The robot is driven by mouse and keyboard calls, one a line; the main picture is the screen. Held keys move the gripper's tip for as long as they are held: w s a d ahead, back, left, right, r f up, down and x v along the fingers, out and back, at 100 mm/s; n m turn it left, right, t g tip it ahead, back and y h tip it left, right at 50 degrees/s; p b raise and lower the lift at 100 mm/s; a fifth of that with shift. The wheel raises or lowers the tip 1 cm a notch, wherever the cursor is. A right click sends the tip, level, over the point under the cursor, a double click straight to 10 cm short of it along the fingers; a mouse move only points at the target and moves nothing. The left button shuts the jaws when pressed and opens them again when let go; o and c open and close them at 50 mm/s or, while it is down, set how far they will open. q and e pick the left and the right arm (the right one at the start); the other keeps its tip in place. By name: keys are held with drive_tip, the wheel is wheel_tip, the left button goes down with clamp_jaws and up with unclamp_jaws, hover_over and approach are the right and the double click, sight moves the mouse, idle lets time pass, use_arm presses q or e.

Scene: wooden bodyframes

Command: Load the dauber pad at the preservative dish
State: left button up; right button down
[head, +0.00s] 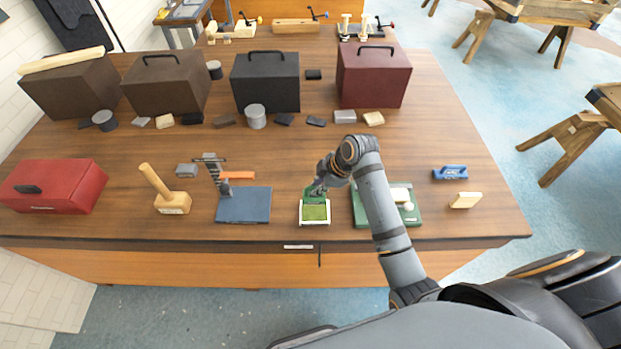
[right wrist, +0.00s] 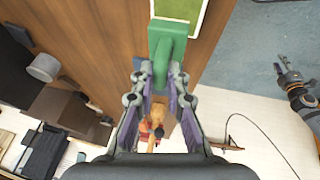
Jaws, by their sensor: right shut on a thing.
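The preservative dish (head: 301,213) is a shallow white-rimmed tray with a green fill at the table's front middle; part of it shows at the top of the right wrist view (right wrist: 206,8). My right gripper (head: 318,187) is shut on the green dauber (right wrist: 166,48), at the far edge of the dish. The dauber (head: 313,195) overlaps that edge in the head view. Its pad's underside is hidden, and I cannot tell whether it touches the fill. An arm, likely my left, shows at the right of the wrist view; its gripper (right wrist: 281,70) is small and unclear.
A green board (head: 360,214) with pale pieces lies right of the dish, partly behind my arm. A blue-grey plate (head: 243,206) and a wooden mallet (head: 171,203) stand to the left. A blue-handled tool (head: 450,172) lies at right. Several boxes line the back.

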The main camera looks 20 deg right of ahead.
sight(322, 197)
drive_tip(key=shift+s+d+f, duration=0.1)
drive_tip(key=shift+d+f, duration=0.1)
drive_tip(key=shift+f, duration=0.2)
drive_tip(key=shift+s+d+f, duration=0.1)
drive_tip(key=shift+d+f, duration=0.05)
drive_tip(key=shift+f, duration=0.25)
drive_tip(key=x, duration=0.3)
drive_tip(key=shift+s+d+f, duration=0.1)
drive_tip(key=shift+s+f, duration=0.05)
drive_tip(key=shift+s, duration=0.05)
drive_tip(key=shift+f, duration=0.3)
drive_tip(key=shift+d+f, duration=0.15)
drive_tip(key=shift+f, duration=0.1)
drive_tip(key=shift+d+f, duration=0.1)
use_arm(q)
drive_tip(key=shift+s+d, duration=0.55)
drive_tip(key=shift+s, duration=0.15)
drive_tip(key=shift+w+a+f, duration=0.1)
drive_tip(key=shift+a, duration=0.1)
use_arm(e)
drive_tip(key=shift+f, duration=0.15)
use_arm(q)
drive_tip(key=shift+w+f, duration=0.1)
drive_tip(key=shift+f, duration=0.1)
use_arm(e)
drive_tip(key=shift+f, duration=0.35)
